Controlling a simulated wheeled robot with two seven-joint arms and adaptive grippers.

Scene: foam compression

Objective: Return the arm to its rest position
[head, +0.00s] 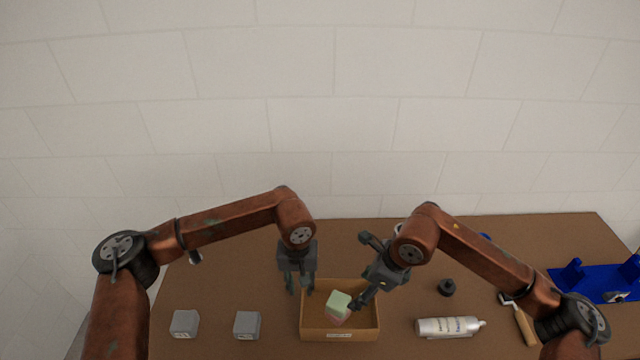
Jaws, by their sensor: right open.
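A foam block (338,307), pale green on top and pinkish below, sits tilted in an open cardboard box (312,335) at the front middle of the table. My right gripper (361,270) is open, with its fingers spread wide. Its lower finger is over the right part of the box, close to the block; I cannot tell whether it touches. My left gripper (299,289) points down at the box's back left corner. Its two fingers are apart with nothing between them.
Two grey blocks (184,323) (247,325) stand left of the box on the brown table (230,270). To the right are a white bottle (446,327), a black ring-like part (447,287), a wooden-handled tool (525,326) and a blue fixture (590,281). A wall stands behind.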

